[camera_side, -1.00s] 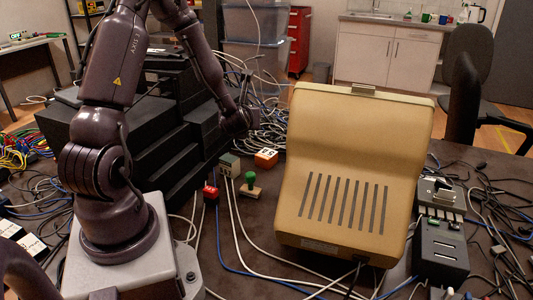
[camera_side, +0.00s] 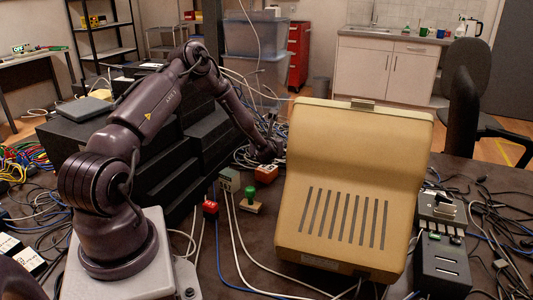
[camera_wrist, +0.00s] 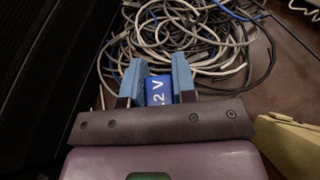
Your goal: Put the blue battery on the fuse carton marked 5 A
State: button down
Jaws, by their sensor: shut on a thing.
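The blue battery (camera_wrist: 159,92) sits between the blue-padded fingers of my gripper (camera_wrist: 158,70) in the wrist view, with white print reading ".2 V" on it. My gripper is shut on it. In the side view my gripper (camera_side: 274,152) is low, behind the left edge of the beige housing, and the battery cannot be made out there.
The large beige housing (camera_side: 345,190) stands close right of my gripper. Black stepped units (camera_side: 165,140) are to the left. Tangled cables (camera_wrist: 190,35) lie beyond the fingers.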

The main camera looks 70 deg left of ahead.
jog(key=shift+f, duration=1.2)
jog(key=shift+f, duration=0.1)
jog(key=c, duration=0.9)
grip_release()
jog(key=v, duration=1.2)
jog(key=shift+r, duration=0.2)
